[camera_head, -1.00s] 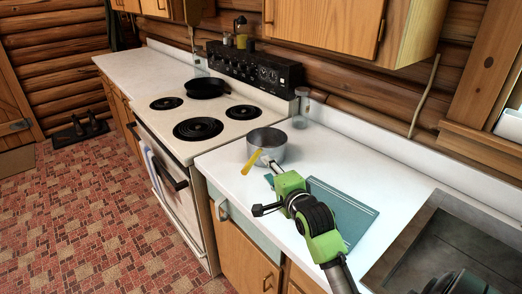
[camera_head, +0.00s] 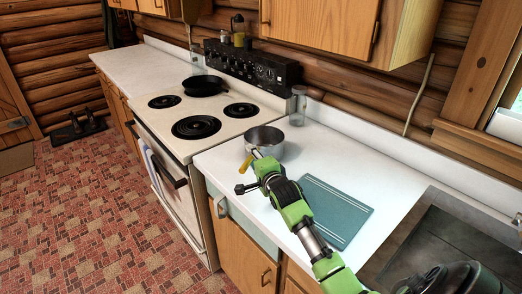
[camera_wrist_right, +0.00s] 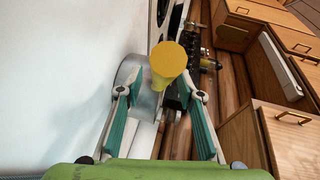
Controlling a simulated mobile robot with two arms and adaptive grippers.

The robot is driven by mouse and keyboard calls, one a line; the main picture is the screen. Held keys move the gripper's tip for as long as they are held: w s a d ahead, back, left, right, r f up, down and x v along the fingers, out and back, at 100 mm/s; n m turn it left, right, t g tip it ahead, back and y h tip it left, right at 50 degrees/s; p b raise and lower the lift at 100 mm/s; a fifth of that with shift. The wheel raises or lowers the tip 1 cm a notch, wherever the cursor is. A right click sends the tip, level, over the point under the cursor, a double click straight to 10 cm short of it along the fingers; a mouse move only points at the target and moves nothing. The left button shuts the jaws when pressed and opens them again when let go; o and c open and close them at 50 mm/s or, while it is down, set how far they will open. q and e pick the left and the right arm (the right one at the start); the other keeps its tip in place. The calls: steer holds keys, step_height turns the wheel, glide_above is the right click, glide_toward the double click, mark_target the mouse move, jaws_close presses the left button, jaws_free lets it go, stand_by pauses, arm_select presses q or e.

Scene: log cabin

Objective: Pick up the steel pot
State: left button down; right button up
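The steel pot (camera_head: 266,140) stands upright on the white counter, just right of the stove, with its yellow handle (camera_head: 245,164) pointing toward the front. My right gripper (camera_head: 256,159) is at the handle, low in front of the pot, and partly covers it. In the right wrist view the two fingers (camera_wrist_right: 160,95) are spread apart. The rounded yellow handle end (camera_wrist_right: 168,60) shows between and ahead of them, with the grey pot wall (camera_wrist_right: 130,72) behind. I see no finger contact with the handle. My left gripper is not in view.
A teal board (camera_head: 336,212) lies flat on the counter to the right of the pot, before the sink (camera_head: 425,240). A glass jar (camera_head: 298,106) stands behind the pot. A black pan (camera_head: 204,86) sits on the stove (camera_head: 190,118).

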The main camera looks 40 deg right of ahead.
steer(key=shift+w+d, duration=0.1)
steer(key=shift+w, duration=0.15)
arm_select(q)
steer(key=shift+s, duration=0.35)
arm_select(e)
jaws_close()
steer(key=shift+w+r, duration=0.1)
